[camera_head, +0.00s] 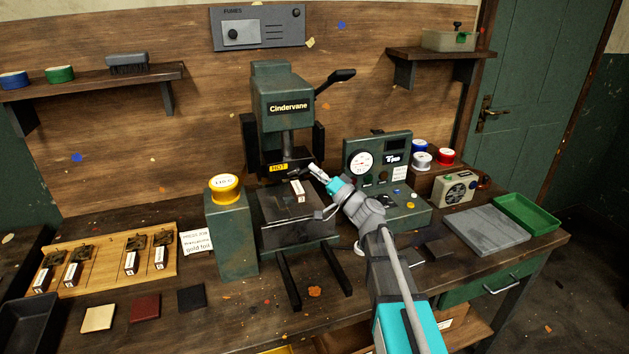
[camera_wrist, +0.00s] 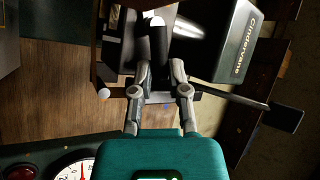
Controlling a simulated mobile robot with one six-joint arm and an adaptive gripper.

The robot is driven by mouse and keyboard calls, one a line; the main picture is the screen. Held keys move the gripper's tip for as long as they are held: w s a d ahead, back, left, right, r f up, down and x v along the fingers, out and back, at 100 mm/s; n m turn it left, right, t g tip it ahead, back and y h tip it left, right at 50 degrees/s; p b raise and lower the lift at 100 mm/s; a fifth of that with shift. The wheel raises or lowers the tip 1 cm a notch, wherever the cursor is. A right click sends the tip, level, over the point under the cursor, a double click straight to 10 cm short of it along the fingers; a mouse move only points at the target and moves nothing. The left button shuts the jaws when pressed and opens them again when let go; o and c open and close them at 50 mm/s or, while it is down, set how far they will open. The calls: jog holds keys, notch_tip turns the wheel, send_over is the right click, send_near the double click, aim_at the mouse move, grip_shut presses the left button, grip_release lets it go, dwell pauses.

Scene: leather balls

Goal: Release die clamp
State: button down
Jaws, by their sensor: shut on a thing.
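The green hot-stamping press (camera_head: 270,95) labelled Cindervane stands at the middle of the bench, with a yellow HOT label (camera_head: 278,167) low on its head. My gripper (camera_head: 318,173) is at the right front of that head, just above the lower plate (camera_head: 283,222). In the wrist view my gripper (camera_wrist: 160,70) has its two fingers around a dark, rounded handle (camera_wrist: 158,42), which looks like the die clamp. How the handle joins the press is hidden. A small pale-marked block (camera_head: 297,190) sits just below the gripper.
The press's long black lever (camera_head: 335,80) sticks out at the upper right. A wooden rack (camera_head: 105,265) holds several stamps.

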jog(key=shift+f+m+t+h+b, duration=0.2)
jog(key=shift+f+m+t+b, duration=0.15)
jog(key=shift+m+t+b, duration=0.7)
jog(key=shift+f+m+t+h+b, duration=0.2)
jog(key=shift+f+m+t+b, duration=0.2)
jog(key=shift+m+t, duration=0.65)
jog(key=shift+m+g, duration=0.3)
jog(key=shift+m, duration=0.2)
jog(key=c, duration=0.6)
grip_release()
jog(key=shift+c, duration=0.2)
jog(key=shift+r+n, duration=0.2)
jog(key=shift+n, duration=0.1)
